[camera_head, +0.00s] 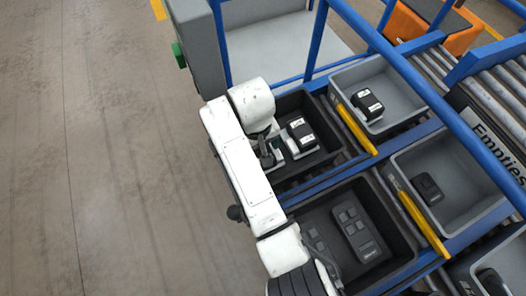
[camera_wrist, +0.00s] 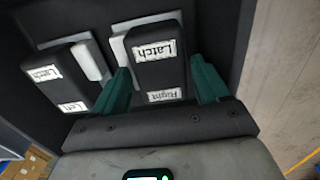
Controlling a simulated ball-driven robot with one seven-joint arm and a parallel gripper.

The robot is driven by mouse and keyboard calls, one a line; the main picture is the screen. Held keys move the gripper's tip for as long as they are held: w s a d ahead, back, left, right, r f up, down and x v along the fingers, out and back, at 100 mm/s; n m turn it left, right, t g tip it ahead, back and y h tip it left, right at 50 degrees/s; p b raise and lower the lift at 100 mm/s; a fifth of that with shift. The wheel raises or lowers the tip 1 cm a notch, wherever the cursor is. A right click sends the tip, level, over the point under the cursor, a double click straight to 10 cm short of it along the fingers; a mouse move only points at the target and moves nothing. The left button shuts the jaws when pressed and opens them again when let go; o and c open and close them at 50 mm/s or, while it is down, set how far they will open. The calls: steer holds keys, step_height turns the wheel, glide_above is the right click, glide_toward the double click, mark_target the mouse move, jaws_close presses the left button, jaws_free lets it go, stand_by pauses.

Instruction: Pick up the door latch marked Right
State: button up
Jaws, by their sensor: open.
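The door latch marked Right (camera_wrist: 158,72) is black with white labels reading Latch and Right and has a pale grey part beside it. It lies in a dark bin (camera_wrist: 222,22). My gripper (camera_wrist: 160,66) is open, with one teal finger on each side of this latch; I cannot tell whether they touch it. A second latch, marked Left (camera_wrist: 58,80), lies to its left in the wrist view. In the head view my gripper (camera_head: 268,152) is down in the bin (camera_head: 330,160), beside a black latch with white labels (camera_head: 300,131); its wording is too small to read.
A front bin (camera_head: 395,262) holds dark switch panels (camera_head: 358,235). Grey bins to the right hold a labelled black part (camera_head: 368,104) and another black part (camera_head: 427,188). Blue rails (camera_head: 400,65) cross above the rack. Open floor (camera_head: 110,160) lies to the left.

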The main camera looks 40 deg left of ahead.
steer(key=shift+f, duration=0.2)
stand_by(0.3)
steer(key=c, duration=1.2)
